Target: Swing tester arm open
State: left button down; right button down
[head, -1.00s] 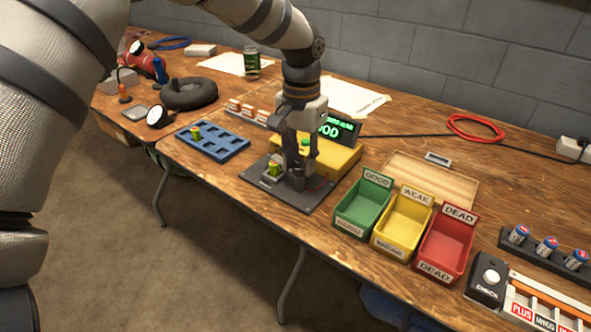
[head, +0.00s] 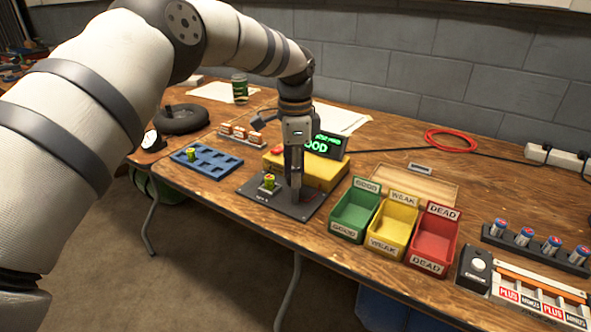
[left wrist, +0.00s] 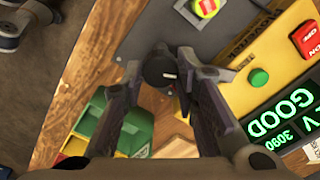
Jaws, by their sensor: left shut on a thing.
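The yellow tester (head: 318,172) stands on the table with its green display (head: 326,146) reading GOOD. A dark plate (head: 262,199) lies in front of it, with a green-and-yellow cell (head: 268,183) standing there; the cell also shows in the left wrist view (left wrist: 205,7). My left gripper (head: 294,184) points down over the plate, right of the cell. In the left wrist view my left gripper (left wrist: 163,82) is shut on a round black knob (left wrist: 160,70). The tester arm beneath the knob is mostly hidden. My right gripper is out of view.
Green (head: 354,212), yellow (head: 390,230) and red (head: 433,238) bins stand right of the tester. A blue tray (head: 206,162) holding one cell lies to the left. A black rack (head: 535,250) with several cells and a checker (head: 478,268) are at the right.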

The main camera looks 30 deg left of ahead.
pick_arm(q)
jog(key=m, duration=0.5)
jog(key=shift+m, duration=0.3)
dwell(0.5)
jog(key=c, duration=1.2)
grip_release()
jog(key=shift+c, duration=0.2)
notch_tip(320, 180, up, 12)
jog(key=shift+f, duration=0.1)
